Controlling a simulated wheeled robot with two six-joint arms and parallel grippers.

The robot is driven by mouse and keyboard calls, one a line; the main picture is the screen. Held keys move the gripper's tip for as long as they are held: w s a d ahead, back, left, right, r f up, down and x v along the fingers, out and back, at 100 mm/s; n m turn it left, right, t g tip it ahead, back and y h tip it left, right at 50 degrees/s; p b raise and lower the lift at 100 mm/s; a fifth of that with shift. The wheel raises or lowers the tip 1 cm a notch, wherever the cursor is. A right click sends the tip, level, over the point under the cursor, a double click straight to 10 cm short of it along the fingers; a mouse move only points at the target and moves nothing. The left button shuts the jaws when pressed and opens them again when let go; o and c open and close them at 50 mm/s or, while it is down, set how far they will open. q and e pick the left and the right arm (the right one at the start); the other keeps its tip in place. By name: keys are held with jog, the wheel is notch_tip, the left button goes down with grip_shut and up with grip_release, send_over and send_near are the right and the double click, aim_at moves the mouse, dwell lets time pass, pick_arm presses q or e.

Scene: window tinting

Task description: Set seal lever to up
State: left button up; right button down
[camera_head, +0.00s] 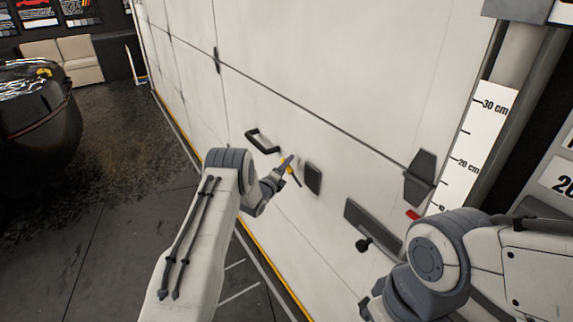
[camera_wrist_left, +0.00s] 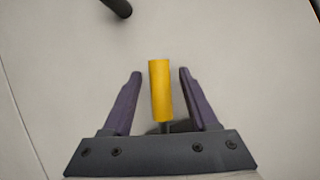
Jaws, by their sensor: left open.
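The lever's yellow grip (camera_wrist_left: 160,90) stands between the two purple-grey fingers of my left gripper (camera_wrist_left: 160,85) in the left wrist view. The fingers are open, with a gap on each side of the grip. A thin grey stem shows below the grip, and the wrist plate hides the rest. In the head view my left gripper (camera_head: 287,167) is close to the large white door panel (camera_head: 300,70). Only small yellow-orange bits of the lever (camera_head: 290,170) show beside the fingers there. My right arm comes in from the right, but its fingertips do not show.
A black pull handle (camera_head: 262,141) is above left of my left gripper, and a dark square plate (camera_head: 313,179) is close on its right. Further right are a long grey plate (camera_head: 374,229) with a black knob and a white centimetre scale (camera_head: 470,150).

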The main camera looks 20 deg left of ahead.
pick_arm(q)
jog(key=shift+w, duration=0.1)
grip_shut()
dwell(1.4)
